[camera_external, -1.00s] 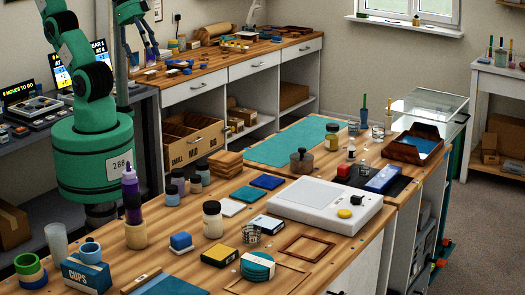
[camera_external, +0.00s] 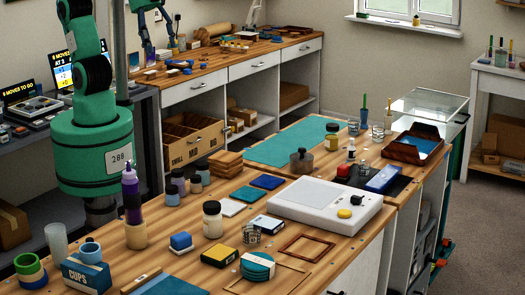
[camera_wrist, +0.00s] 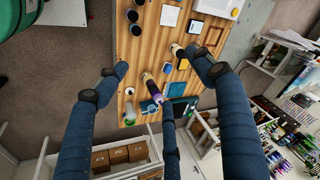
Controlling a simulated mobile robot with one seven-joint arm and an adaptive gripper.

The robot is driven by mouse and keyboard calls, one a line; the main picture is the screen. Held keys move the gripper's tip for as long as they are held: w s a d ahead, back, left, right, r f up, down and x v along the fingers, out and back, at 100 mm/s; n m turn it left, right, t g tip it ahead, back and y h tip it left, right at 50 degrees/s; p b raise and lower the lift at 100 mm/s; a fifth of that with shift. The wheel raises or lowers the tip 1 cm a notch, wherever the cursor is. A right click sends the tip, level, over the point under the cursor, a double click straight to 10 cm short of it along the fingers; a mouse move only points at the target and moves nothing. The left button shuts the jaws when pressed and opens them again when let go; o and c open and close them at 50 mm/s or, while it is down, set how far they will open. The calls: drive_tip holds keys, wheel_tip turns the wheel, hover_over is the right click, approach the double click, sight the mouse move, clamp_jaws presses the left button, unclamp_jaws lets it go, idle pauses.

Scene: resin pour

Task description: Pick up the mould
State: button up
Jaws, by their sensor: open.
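Several pieces on the near bench could be the mould, and I cannot tell which it is. A round teal piece with a pale band (camera_external: 257,266) lies near the front edge. A thin brown rectangular frame (camera_external: 306,248) lies to its right. My gripper (camera_wrist: 157,70) shows its long blue fingers spread apart over the bench in the wrist view, with nothing held between them. In the external view, what looks like my gripper (camera_external: 152,42) hangs at the upper left, high up and apart from these pieces.
A tall purple bottle (camera_external: 131,192) and a white lidded jar (camera_external: 213,220) stand on the bench. A white scale-like device (camera_external: 300,205) sits to the right. A CUPS box (camera_external: 86,274) is at the front left. A teal mat (camera_external: 285,147) lies bare farther back.

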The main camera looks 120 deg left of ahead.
drive_tip(key=w+d+m+g+p, duration=0.1)
drive_tip(key=w+d+m+p, duration=0.2)
drive_tip(key=w+d+m, duration=0.7)
drive_tip(key=m+g+p, duration=0.3)
drive_tip(key=m+p, duration=0.4)
drive_tip(key=m, duration=1.2)
hover_over(90, 249)
drive_tip(key=w+d, duration=0.2)
wheel_tip(90, 249, down, 27)
drive_tip(key=shift+a+r+y, duration=0.15)
drive_tip(key=shift+a+y, duration=0.15)
drive_tip(key=shift+f, duration=4.25)
drive_tip(key=shift+f, duration=0.1)
drive_tip(key=shift+f+p, duration=0.55)
drive_tip(key=shift+f, duration=2)
